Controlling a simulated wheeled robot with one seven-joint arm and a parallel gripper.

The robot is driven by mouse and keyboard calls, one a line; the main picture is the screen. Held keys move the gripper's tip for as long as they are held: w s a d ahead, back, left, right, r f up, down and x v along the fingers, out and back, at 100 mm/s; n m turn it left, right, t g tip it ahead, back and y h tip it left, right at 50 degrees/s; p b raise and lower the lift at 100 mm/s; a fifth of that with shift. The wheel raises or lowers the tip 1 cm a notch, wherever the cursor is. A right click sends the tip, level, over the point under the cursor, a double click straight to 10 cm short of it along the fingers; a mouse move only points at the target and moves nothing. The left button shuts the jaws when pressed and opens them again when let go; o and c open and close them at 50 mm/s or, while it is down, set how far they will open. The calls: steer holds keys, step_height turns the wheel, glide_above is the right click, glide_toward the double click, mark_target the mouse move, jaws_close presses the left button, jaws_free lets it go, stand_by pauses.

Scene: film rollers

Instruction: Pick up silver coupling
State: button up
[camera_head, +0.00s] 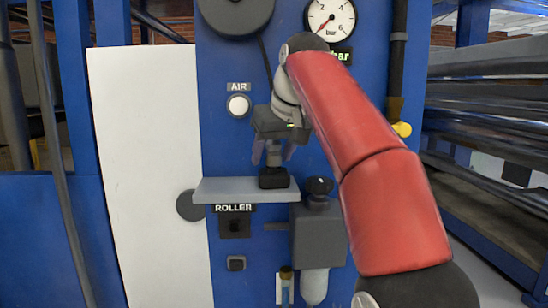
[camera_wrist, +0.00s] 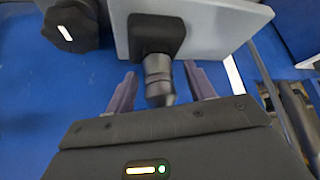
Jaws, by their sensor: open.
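The silver coupling (camera_head: 274,160) stands upright on a black square-based block (camera_head: 273,179) on the grey shelf (camera_head: 225,189). In the wrist view the coupling (camera_wrist: 158,75) is a short, ribbed metal cylinder joined to the black block (camera_wrist: 157,36). My gripper (camera_head: 273,153) is above the shelf, pointing down. Its two purple-grey fingers are apart, one on each side of the coupling, with gaps visible in the wrist view (camera_wrist: 161,70). The coupling's upper end is partly hidden by the gripper body.
A blue panel (camera_head: 222,140) stands right behind the shelf. A black knob (camera_head: 319,186) on a grey regulator (camera_head: 319,234) sits right of the shelf; the knob also shows in the wrist view (camera_wrist: 70,25). A gauge (camera_head: 331,17) and AIR button (camera_head: 238,105) are above. Space left of my gripper is clear.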

steer(key=c, duration=1.2)
steer(key=shift+o, duration=0.2)
